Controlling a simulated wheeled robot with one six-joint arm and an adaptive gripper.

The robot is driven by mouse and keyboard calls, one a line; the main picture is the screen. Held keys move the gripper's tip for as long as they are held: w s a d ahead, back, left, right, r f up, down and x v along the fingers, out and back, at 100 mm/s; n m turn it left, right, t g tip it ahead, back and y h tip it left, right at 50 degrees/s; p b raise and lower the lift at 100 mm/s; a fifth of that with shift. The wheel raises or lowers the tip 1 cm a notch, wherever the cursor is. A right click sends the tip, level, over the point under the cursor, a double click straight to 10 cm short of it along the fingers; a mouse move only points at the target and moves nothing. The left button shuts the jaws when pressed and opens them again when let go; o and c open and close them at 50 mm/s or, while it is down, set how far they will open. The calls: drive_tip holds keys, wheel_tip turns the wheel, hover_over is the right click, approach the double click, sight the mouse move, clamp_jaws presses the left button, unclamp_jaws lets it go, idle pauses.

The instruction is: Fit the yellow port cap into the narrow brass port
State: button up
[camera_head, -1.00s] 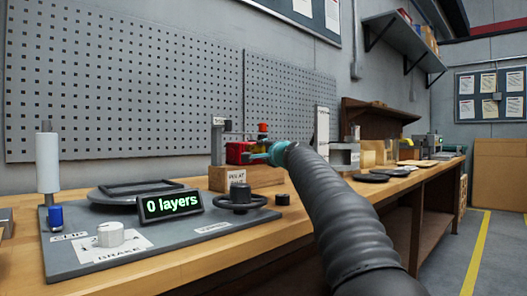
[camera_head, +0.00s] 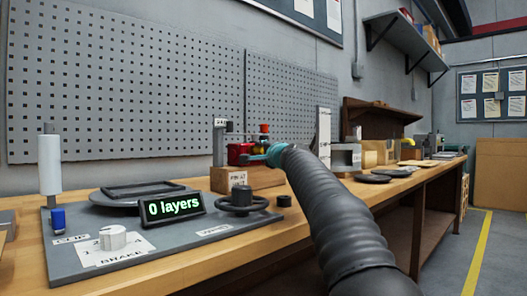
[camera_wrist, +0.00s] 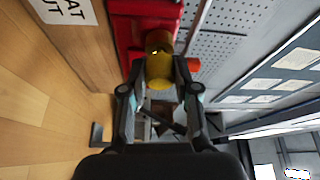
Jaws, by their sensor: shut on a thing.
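The red valve actuator body (camera_head: 240,153) stands on a wooden block (camera_head: 262,177) on the bench. It fills the top middle of the wrist view (camera_wrist: 130,35). My gripper (camera_wrist: 158,75) is shut on the yellow port cap (camera_wrist: 158,70), close in front of the red body. A gold-coloured round part, seemingly the brass port (camera_wrist: 158,42), shows just beyond the cap in line with it. I cannot tell whether the cap is touching or inside the port. In the head view my gripper (camera_head: 257,158) is small at the red body, and the cap is not clear there.
A grey panel with a "0 layers" display (camera_head: 174,208), a brake knob (camera_head: 112,237) and a black handwheel (camera_head: 242,200) lies left of the block. An orange-red knob (camera_head: 263,128) tops the valve. A pegboard (camera_head: 120,80) stands behind. Black discs (camera_head: 373,179) lie to the right.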

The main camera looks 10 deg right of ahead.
drive_tip(key=shift+w+a, duration=0.25)
drive_tip(key=shift+w, duration=0.15)
drive_tip(key=o, duration=0.9)
drive_tip(key=v, duration=1.2)
